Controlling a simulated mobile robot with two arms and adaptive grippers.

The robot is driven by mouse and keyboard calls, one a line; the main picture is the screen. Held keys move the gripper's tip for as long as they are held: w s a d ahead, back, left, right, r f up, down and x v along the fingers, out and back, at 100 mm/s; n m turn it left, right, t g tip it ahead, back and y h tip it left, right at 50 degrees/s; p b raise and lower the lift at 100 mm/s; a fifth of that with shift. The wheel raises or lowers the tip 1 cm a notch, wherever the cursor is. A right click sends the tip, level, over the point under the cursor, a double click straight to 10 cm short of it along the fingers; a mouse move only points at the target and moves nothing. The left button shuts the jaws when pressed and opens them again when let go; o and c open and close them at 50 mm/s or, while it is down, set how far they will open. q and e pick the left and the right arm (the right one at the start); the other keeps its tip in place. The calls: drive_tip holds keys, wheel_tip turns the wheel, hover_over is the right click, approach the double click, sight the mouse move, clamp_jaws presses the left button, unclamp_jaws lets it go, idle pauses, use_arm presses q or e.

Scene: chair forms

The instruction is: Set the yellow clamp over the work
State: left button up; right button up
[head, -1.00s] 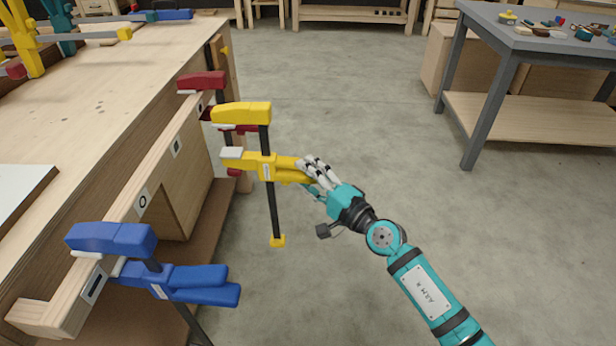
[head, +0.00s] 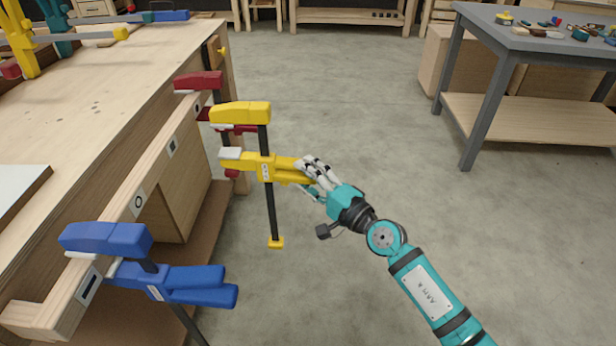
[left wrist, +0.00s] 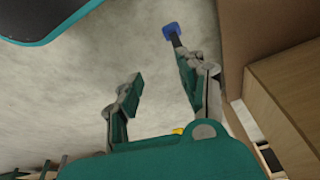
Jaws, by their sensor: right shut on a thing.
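The yellow clamp (head: 241,113) hangs upright on its dark bar in the head view. My right gripper (head: 310,172) is shut on its yellow handle. The clamp is right of the wooden work strip (head: 150,185) along the bench front, apart from it in the picture. A blue clamp (head: 107,239) grips the strip's near end and a red clamp (head: 199,81) its far end. My left gripper (left wrist: 160,88) is open in the left wrist view, its fingers apart. A blue tip on a dark bar (left wrist: 171,30) shows past its right finger.
The workbench (head: 90,110) fills the left side, with more yellow and teal clamps (head: 60,35) at its back. A grey table (head: 545,45) with small items stands at the back right. The concrete floor between is clear.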

sight(289, 177)
drive_tip(key=shift+a+r+b, duration=0.25)
drive_tip(key=shift+a+b, duration=0.05)
drive_tip(key=shift+a, duration=0.15)
drive_tip(key=shift+a+r+p, duration=0.15)
drive_tip(key=shift+a+p, duration=0.25)
drive_tip(key=shift+a, duration=1.25)
drive_tip(key=shift+a+p, duration=0.4)
drive_tip(key=shift+a, duration=0.4)
use_arm(q)
drive_tip(key=p+x, duration=0.1)
drive_tip(key=x, duration=0.5)
drive_tip(key=shift+f, duration=0.3)
use_arm(e)
drive_tip(key=shift+a, duration=2.85)
use_arm(q)
drive_tip(key=shift+s+d, duration=0.1)
drive_tip(key=shift+s, duration=0.05)
